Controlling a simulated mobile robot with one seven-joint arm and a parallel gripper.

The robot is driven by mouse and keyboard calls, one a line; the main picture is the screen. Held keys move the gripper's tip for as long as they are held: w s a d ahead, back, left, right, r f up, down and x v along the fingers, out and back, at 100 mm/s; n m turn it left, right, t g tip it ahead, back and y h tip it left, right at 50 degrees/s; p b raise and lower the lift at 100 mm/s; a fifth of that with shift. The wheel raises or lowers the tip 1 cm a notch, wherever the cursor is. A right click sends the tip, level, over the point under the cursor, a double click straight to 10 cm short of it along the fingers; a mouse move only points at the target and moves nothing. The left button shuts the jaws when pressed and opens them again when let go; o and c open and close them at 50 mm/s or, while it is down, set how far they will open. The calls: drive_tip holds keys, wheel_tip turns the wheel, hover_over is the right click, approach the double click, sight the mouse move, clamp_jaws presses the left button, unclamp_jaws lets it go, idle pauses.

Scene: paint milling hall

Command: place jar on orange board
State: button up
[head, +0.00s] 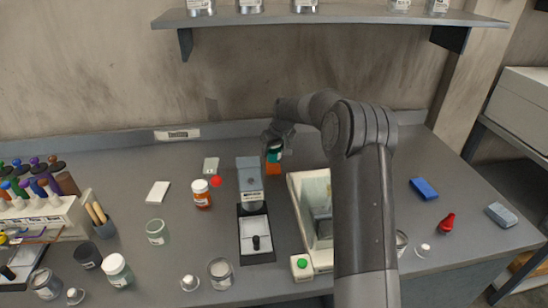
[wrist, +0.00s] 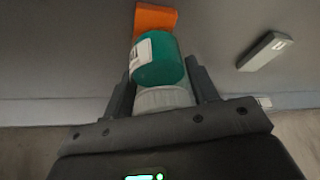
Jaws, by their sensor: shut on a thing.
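My gripper (head: 275,146) is shut on a jar (head: 275,156) with a teal part and a white label, at the back of the bench near the wall. In the wrist view the jar (wrist: 157,62) sits between the two fingers, its teal end pointing away from my palm. The small orange board (head: 273,170) lies on the bench just in front of the jar in the head view. In the wrist view the orange board (wrist: 156,18) shows beyond the teal end, partly covered by it. I cannot tell whether jar and board touch.
A grey instrument (head: 250,180) stands close left of the board, and a pale open-fronted balance (head: 296,200) close right. An orange jar with a white lid (head: 201,193) stands further left. A shelf (head: 330,17) with jars hangs above on the wall.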

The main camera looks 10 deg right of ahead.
sight(274, 157)
drive_tip(key=shift+f, duration=1.75)
drive_tip(key=shift+f, duration=0.15)
drive_tip(key=o, duration=1)
drive_tip(key=shift+o, duration=0.2)
